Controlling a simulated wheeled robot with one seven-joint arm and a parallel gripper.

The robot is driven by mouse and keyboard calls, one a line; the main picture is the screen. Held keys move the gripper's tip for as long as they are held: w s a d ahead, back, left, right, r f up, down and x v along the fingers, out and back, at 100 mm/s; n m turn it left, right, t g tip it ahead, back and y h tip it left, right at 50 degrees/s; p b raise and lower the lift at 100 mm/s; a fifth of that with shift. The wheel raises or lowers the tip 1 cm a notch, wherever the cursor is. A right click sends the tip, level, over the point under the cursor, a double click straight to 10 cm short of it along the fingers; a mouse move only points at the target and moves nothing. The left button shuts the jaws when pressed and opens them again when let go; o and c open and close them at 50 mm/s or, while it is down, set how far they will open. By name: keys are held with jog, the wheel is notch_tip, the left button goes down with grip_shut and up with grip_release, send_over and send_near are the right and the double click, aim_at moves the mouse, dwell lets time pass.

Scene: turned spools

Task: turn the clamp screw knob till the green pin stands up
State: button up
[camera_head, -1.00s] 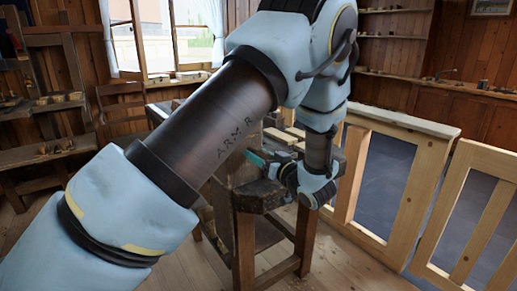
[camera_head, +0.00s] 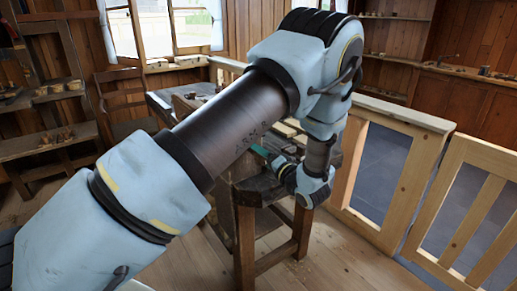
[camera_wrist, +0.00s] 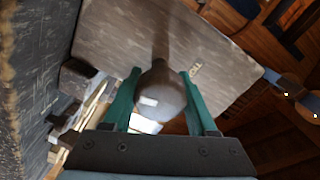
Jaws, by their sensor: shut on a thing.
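The clamp screw knob (camera_wrist: 160,92) is a rounded dark grey-brown ball with a shaft behind it, seen in the middle of the wrist view. My gripper (camera_wrist: 160,76) has its two green fingers on either side of the knob and is shut on it. In the head view, a green finger of my gripper (camera_head: 260,152) shows at the top of a wooden stand, and my arm hides the knob. Behind the knob in the wrist view is a flat grey-brown wooden board (camera_wrist: 115,45). I cannot make out the green pin in either view.
The dark-topped wooden stand (camera_head: 246,225) is under my wrist in the head view. A pale wooden railing (camera_head: 405,170) stands close on the right. A bench with small pieces lies behind my arm. The plank floor (camera_head: 335,265) is clear at front right.

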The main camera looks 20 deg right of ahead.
jog(key=m, duration=0.2)
jog(key=m+p, duration=0.1)
jog(key=m, duration=0.1)
jog(key=m+p, duration=0.1)
jog(key=shift+s+d+f+m, duration=0.1)
jog(key=shift+s+m, duration=0.15)
jog(key=shift+m, duration=0.15)
jog(key=shift+f+m+p, duration=0.15)
jog(key=shift+m+p, duration=0.7)
jog(key=shift+m, duration=1.25)
jog(key=o, duration=1.1)
jog(key=shift+s, duration=0.1)
jog(key=shift+o, duration=1.3)
jog(key=s+d+b, duration=0.2)
jog(key=s+b, duration=0.2)
jog(key=s, duration=0.6)
jog(key=shift+s, duration=0.15)
